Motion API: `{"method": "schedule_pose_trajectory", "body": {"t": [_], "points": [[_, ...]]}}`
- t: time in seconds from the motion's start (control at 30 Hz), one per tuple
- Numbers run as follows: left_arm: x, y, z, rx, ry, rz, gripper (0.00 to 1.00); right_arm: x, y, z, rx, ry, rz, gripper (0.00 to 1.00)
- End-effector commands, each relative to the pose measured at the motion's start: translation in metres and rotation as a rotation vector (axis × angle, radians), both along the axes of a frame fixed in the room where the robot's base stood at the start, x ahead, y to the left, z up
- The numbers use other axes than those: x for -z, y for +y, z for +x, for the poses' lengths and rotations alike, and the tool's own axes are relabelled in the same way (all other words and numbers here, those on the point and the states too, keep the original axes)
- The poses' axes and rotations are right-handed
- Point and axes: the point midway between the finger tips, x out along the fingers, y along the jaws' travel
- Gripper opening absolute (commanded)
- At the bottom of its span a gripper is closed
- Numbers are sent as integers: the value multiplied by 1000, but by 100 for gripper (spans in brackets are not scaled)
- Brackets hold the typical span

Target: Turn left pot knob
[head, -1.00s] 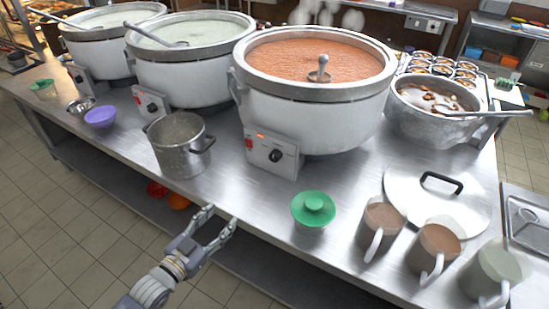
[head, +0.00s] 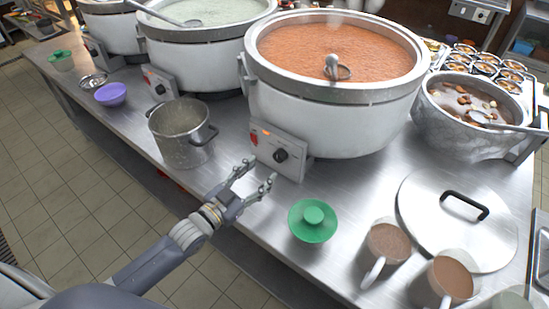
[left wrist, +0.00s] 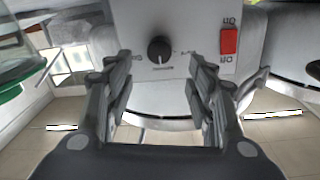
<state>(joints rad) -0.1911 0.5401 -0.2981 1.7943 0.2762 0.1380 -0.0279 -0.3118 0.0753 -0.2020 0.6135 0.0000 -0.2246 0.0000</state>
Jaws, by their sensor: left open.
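Three large white stockpots stand in a row. The nearest pot (head: 330,125) holds orange congee and has a control box with a black knob (head: 281,155) and a red switch (head: 254,138). The middle pot (head: 200,60) has its own knob (head: 160,89); the leftmost pot (head: 108,27) is partly cut off. My left gripper (head: 256,178) is open and empty in front of the nearest pot's control box. In the left wrist view the black knob (left wrist: 159,50) shows beyond and between the open fingers, apart from them. My right gripper is not in view.
A metal pot (head: 182,140) stands left of my left gripper, and a green-lidded bowl (head: 313,221) is at its right. Mugs (head: 386,245) and a large lid (head: 425,220) lie further right. The steel counter's front edge runs below my arm.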

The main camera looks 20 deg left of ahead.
Motion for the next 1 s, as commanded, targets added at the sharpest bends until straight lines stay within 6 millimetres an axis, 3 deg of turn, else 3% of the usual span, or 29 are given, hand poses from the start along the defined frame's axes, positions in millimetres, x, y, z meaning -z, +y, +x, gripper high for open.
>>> {"method": "schedule_pose_trajectory", "body": {"t": [0.17,0.4,0.83,1.0], "points": [[-2,-12,28,-1,-1,0,50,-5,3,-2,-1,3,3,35],[-1,-22,53,0,0,0,50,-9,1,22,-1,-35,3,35],[0,-26,61,1,1,0,50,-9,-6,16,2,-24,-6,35],[0,-26,61,1,1,0,14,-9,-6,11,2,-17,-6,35]]}}
